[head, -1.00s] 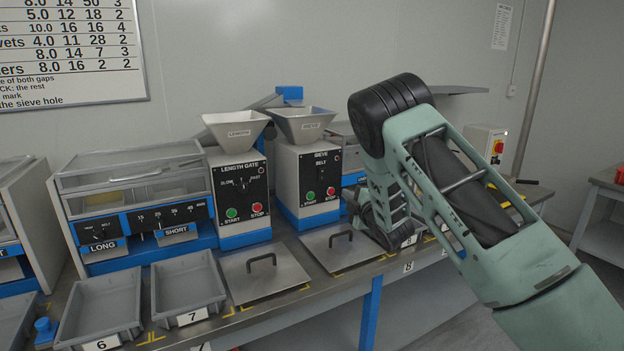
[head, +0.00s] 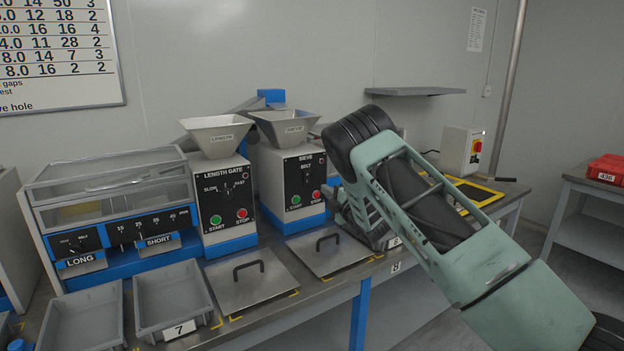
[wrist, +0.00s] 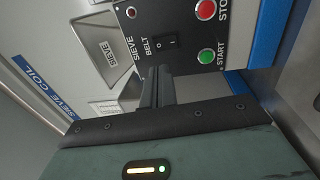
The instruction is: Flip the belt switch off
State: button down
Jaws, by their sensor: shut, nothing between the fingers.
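The belt switch (wrist: 167,43) is a small black rocker on the black panel of the sieve machine (head: 303,172), beside the word BELT. Which way it is tipped is too small to tell. In the wrist view it sits just past the tips of my gripper (wrist: 155,76), slightly right of them, with no contact visible. My gripper is shut and empty. In the head view my arm stands right of the sieve machine, and the fingers are hard to make out. The green start button (wrist: 207,57) and red stop button (wrist: 205,9) are beside the switch.
The length gate machine (head: 225,195) stands left of the sieve machine. Flat lids with handles (head: 325,252) and grey trays (head: 170,295) lie on the bench in front. A box with a red and yellow switch (head: 461,152) stands behind my arm at right.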

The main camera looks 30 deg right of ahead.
aim_at(307, 175)
jog(key=w, duration=0.3)
jog(key=w+p, duration=0.1)
jog(key=w, duration=0.2)
jog(key=w+r, duration=0.1)
jog(key=w, duration=0.2)
jog(key=shift+w+a+r, duration=0.1)
jog(key=shift+a, duration=0.05)
jog(key=shift+w, duration=0.1)
